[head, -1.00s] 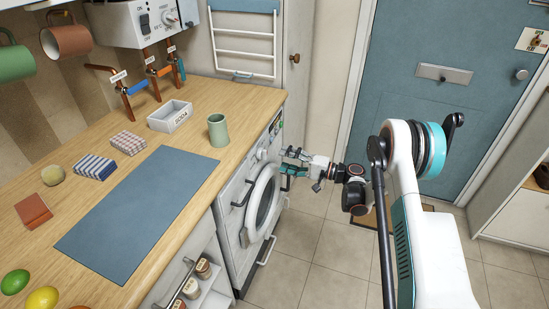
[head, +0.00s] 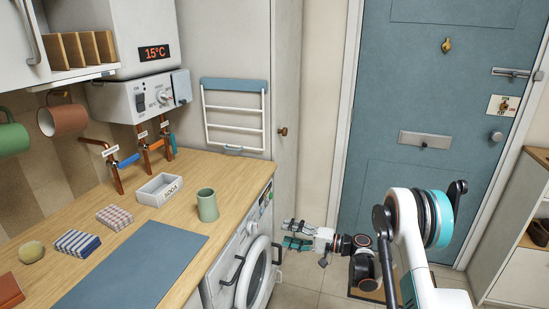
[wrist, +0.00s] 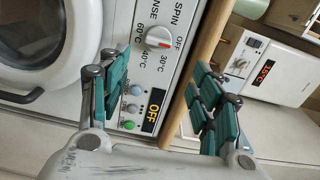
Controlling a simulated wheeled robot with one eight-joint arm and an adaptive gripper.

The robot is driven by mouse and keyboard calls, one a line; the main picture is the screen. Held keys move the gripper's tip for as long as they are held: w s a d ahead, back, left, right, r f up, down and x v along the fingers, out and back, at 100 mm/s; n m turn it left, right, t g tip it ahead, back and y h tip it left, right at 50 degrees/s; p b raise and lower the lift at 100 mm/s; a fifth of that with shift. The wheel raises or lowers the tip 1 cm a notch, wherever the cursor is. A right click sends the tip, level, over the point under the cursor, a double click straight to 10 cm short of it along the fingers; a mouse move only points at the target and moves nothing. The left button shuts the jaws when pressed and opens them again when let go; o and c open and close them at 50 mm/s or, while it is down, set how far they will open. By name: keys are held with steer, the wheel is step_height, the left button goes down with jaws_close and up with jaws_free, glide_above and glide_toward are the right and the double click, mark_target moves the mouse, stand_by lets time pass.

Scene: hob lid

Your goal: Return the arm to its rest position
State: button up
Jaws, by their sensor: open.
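My gripper (head: 297,236) is open and empty in the head view, held out to the left from my folded arm in front of the washing machine (head: 228,258). In the wrist view my gripper (wrist: 158,100) has its two teal-padded fingers wide apart with nothing between them. Behind them the wrist view shows the washing machine's panel with its dial (wrist: 160,40), a display reading OFF (wrist: 154,108) and the round door at left. I cannot tell the exact gap between the fingers and the machine.
The wooden worktop (head: 235,175) holds a blue-grey mat (head: 135,265), a green cup (head: 207,205), a white tray (head: 160,192) and cloths. A boiler (head: 135,98) is above it. A blue door (head: 425,100) stands behind my arm, and a shelf unit (head: 515,240) is at right.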

step_height(320, 180, up, 12)
steer(key=s+h, duration=0.2)
steer(key=h, duration=0.2)
steer(key=s+d+r+n+h, duration=0.1)
steer(key=s+r+h, duration=0.3)
steer(key=s+r, duration=0.55)
steer(key=s+d+n+h, duration=0.1)
steer(key=s+d+h, duration=0.2)
steer(key=s, duration=0.6)
steer(key=s+d+n+h, duration=0.1)
steer(key=s+d+h, duration=0.2)
steer(key=s, duration=0.7)
steer(key=s+d+r+t+h, duration=0.1)
steer(key=s+d+h, duration=0.1)
steer(key=s+d, duration=0.3)
steer(key=s, duration=0.4)
steer(key=shift+s+d+n+h, duration=0.2)
steer(key=shift+s+n+h, duration=0.15)
steer(key=shift+n+h, duration=0.05)
steer(key=shift+r, duration=0.1)
